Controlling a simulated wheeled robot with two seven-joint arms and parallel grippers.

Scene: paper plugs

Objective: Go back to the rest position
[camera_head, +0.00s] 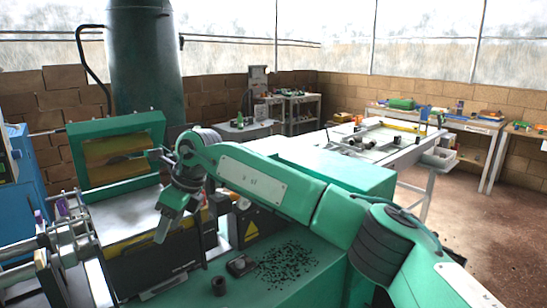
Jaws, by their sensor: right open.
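My right arm comes in from the lower right and reaches across to the left. Its gripper (165,228) points down and to the left, in front of the metal machine's silver top. The gripper is open, and I see nothing held in it. The small gap between its fingers is hard to make out. My left gripper is not in view.
Many small black bits (286,265) lie scattered on the green bench (300,293). A machine with a raised green lid (80,152) is at left. A worktable (392,153) stands behind my arm.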

